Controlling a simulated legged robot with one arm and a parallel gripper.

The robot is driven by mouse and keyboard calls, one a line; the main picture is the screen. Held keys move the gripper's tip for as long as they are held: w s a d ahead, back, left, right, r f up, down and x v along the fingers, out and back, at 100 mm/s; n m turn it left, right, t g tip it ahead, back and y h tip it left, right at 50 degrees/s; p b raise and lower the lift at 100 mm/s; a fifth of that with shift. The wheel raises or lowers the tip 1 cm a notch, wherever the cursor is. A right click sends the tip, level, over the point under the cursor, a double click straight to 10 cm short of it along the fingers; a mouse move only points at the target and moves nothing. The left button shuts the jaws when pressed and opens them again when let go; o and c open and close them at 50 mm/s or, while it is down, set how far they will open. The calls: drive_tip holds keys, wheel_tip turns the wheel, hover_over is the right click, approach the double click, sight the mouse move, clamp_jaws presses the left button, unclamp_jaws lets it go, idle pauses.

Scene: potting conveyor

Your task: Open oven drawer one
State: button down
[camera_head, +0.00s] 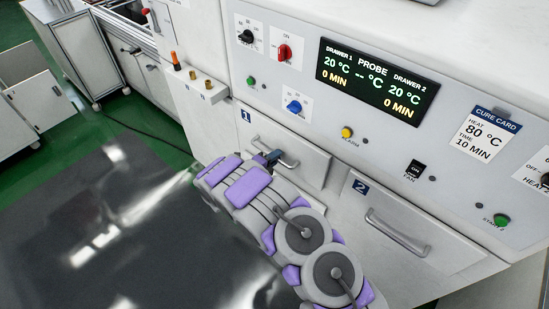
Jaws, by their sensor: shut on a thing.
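Oven drawer one (309,160) has a light grey front with a blue label "1" at its upper left. It looks shut, flush with the oven face. My gripper (273,157) is at its bar handle (290,162) and is shut on it near the left end. My grey and purple arm hides the lower left of the drawer front. The fingertips are small in view.
Drawer two (420,235), with its own handle, is to the right. Above are a control panel with a display (377,78), knobs and buttons. A small ledge (205,90) juts out at the left. Dark floor lies at lower left.

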drive_tip(key=shift+s+f, duration=0.1)
drive_tip(key=shift+f, duration=0.05)
drive_tip(key=f+p+v, duration=0.2)
drive_tip(key=p+v, duration=0.1)
drive_tip(key=v, duration=0.9)
drive_tip(key=s+f+p+v, duration=0.1)
drive_tip(key=f+p+v, duration=0.2)
drive_tip(key=v, duration=1)
drive_tip(key=shift+s+a+f+p, duration=0.3)
drive_tip(key=shift+s+a+p, duration=0.1)
drive_tip(key=shift+p, duration=0.35)
drive_tip(key=c, duration=1.3)
unclamp_jaws()
drive_tip(key=shift+w, duration=0.15)
drive_tip(key=shift+o, duration=0.4)
drive_tip(key=shift+a+r, duration=0.1)
drive_tip(key=p+v, duration=0.1)
drive_tip(key=v, duration=1.6)
drive_tip(key=shift+a, duration=0.15)
